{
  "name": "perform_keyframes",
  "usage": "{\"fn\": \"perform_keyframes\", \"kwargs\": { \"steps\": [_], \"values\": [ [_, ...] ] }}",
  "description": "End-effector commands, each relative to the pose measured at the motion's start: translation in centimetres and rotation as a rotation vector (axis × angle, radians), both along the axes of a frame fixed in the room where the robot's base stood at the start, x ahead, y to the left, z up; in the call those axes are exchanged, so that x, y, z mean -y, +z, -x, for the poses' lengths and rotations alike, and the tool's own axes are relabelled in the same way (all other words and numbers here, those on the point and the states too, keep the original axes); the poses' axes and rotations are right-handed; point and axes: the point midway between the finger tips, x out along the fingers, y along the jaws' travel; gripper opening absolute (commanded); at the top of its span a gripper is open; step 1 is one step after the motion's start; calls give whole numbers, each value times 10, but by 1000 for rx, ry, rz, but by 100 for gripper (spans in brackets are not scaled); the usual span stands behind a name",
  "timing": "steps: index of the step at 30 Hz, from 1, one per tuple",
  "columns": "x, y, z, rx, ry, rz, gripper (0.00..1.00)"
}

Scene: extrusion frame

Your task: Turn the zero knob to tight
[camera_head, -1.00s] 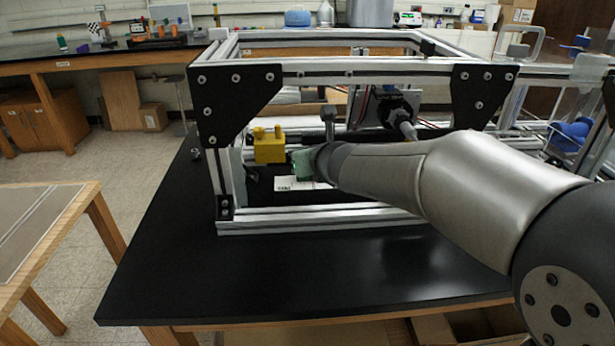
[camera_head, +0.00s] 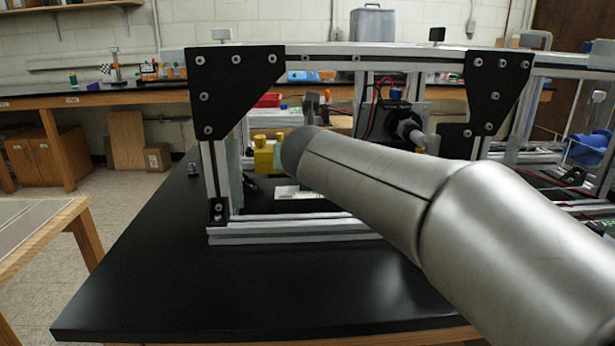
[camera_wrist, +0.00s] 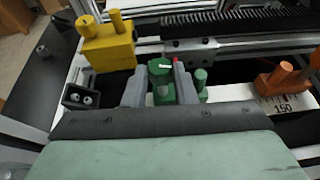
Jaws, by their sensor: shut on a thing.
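In the wrist view, my gripper (camera_wrist: 159,78) has its two grey fingers shut on a green knob (camera_wrist: 160,66) with a small white mark on top. I cannot read a label naming it the zero knob. A shorter green post (camera_wrist: 201,77) stands just right of the right finger. A yellow block with two posts (camera_wrist: 108,52) is to the left, apart from the fingers. An orange knobbed piece (camera_wrist: 275,79) sits at the right on a white scale (camera_wrist: 288,105) marked 150. In the head view my forearm hides the gripper and the green knob.
The aluminium extrusion frame (camera_head: 310,226) surrounds the work spot, with black corner plates (camera_head: 232,80) in front. A rail (camera_wrist: 235,45) runs behind the green knob. A black motor-like part (camera_head: 382,117) is inside the frame. The black tabletop (camera_head: 200,290) is clear in front.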

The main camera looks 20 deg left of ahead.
Motion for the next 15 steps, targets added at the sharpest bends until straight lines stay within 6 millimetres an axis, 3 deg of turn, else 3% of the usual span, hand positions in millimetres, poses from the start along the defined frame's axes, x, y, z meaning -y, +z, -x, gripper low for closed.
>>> {"fn": "perform_keyframes", "kwargs": {
  "steps": [1,15],
  "values": [
    [-3,-7,1,2,-29,-1,2],
    [-8,0,1,-1,-291,2,2]
  ]
}}
